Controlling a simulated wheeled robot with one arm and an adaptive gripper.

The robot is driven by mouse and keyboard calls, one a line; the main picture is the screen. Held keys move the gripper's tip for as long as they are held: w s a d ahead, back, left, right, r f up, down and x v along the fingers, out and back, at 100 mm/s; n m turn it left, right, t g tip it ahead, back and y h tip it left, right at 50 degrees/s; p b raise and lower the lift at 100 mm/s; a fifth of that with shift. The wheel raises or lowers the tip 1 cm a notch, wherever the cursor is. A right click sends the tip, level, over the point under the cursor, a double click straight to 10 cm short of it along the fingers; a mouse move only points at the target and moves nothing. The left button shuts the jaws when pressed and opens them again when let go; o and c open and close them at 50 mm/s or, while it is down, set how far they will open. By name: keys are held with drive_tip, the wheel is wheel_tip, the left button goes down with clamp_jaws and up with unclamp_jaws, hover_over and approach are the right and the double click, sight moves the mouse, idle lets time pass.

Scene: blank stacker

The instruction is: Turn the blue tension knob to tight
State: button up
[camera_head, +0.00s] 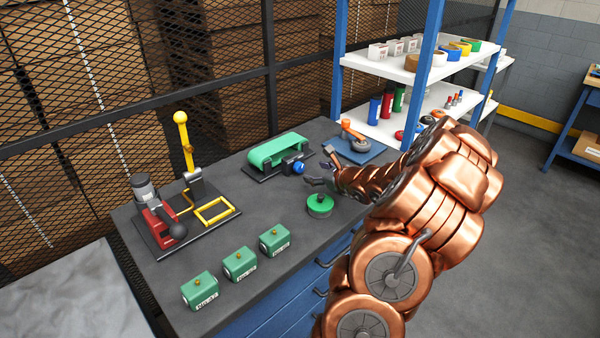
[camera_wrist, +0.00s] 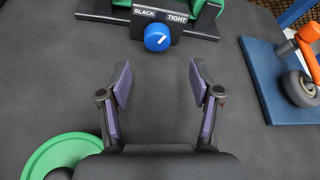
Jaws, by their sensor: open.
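The blue tension knob (camera_wrist: 158,38) sits on the front of a black block at the belt device in the wrist view. Labels on the block read SLACK at left and TIGHT at right. The white mark on the knob slants up to the right. The knob also shows in the head view (camera_head: 299,168) beside the green belt (camera_head: 278,150). My gripper (camera_wrist: 160,78) is open and empty, its two purple-padded fingers apart, short of the knob and lined up roughly with it.
A green round object (camera_wrist: 62,160) lies near my gripper's left side. A blue plate with an orange-handled wheel (camera_wrist: 299,88) is at right. Green boxes (camera_head: 240,263) line the bench front; a yellow-lever fixture (camera_head: 190,155) stands at left. Bare bench lies between gripper and knob.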

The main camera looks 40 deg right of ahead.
sight(301, 168)
drive_tip(key=shift+p+x, duration=1.05)
drive_tip(key=shift+x, duration=2.8)
drive_tip(key=shift+a+r, duration=0.1)
drive_tip(key=shift+a, duration=0.05)
drive_tip(key=c, duration=1.1)
